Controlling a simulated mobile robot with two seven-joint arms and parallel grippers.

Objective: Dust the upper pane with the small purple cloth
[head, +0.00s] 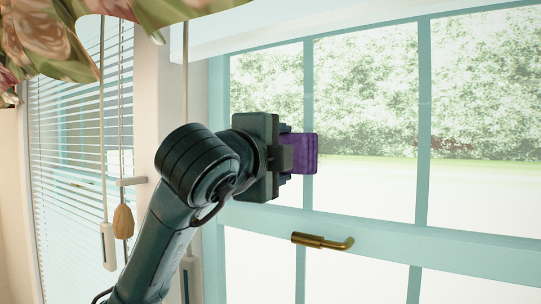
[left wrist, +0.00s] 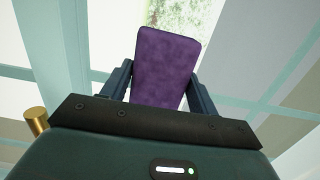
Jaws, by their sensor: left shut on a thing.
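My left gripper (head: 286,156) is shut on the small purple cloth (head: 304,153), which looks like a folded, flat pad. In the head view it is raised in front of the left part of the upper pane (head: 370,120). The cloth also shows in the left wrist view (left wrist: 165,65), between the two fingers (left wrist: 160,85), its far end toward the window. I cannot tell whether the cloth touches the glass. My gripper and arm hide part of the pane's left side. My right gripper is not in view.
A brass handle (head: 322,241) sticks out from the teal rail below the upper pane. White blinds (head: 75,170), pull cords with a wooden tassel (head: 123,222) and a floral valance (head: 140,12) are at the left. The space before the panes at right is clear.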

